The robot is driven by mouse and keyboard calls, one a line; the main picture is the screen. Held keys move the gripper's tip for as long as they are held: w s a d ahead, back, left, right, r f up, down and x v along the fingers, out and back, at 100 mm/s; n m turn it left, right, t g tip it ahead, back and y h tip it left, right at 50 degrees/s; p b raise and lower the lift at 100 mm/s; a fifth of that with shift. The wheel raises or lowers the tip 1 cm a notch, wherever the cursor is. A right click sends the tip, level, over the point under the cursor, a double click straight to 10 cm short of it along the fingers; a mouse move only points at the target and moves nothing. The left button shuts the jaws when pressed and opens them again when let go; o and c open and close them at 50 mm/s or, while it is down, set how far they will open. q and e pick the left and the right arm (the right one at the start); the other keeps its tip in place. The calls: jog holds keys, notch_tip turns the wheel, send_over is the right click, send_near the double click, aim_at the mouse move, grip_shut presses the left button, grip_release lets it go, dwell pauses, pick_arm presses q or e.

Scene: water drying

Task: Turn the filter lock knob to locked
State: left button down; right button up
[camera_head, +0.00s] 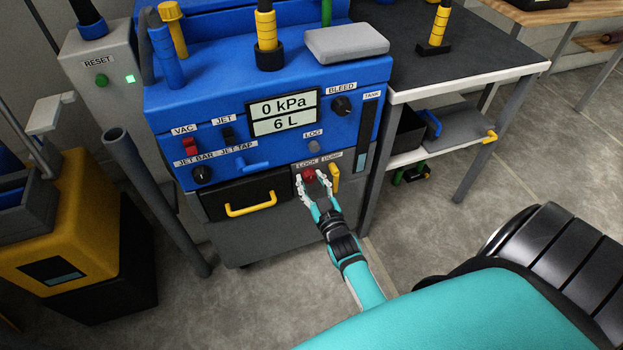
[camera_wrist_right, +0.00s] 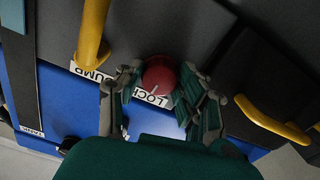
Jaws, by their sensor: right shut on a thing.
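The red filter lock knob (camera_head: 308,174) sits under the LOCK label on the lower front of the blue machine (camera_head: 270,140). In the right wrist view the knob (camera_wrist_right: 160,75) shows a pale pointer line on its face. My right gripper (camera_head: 311,182) is at the knob, its fingers on either side and closed on it. In the right wrist view the fingers (camera_wrist_right: 158,88) flank the knob, and part of the LOCK label shows between them. I cannot read the knob's exact setting. My left gripper does not show.
A yellow dump lever (camera_head: 334,178) stands close on the right of the knob. A drawer with a yellow handle (camera_head: 251,205) is on its left. Above are the display (camera_head: 284,113) and the LOG button (camera_head: 314,146). A dark-topped table (camera_head: 450,65) stands at right.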

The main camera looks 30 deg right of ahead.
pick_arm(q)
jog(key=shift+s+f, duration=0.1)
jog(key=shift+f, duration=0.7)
pick_arm(e)
jog(key=shift+n, duration=0.5)
jog(key=o, duration=1.1)
jog(key=shift+o, duration=0.2)
jog(key=v, duration=0.7)
jog(key=shift+s, duration=0.25)
jog(key=shift+a+f, duration=0.1)
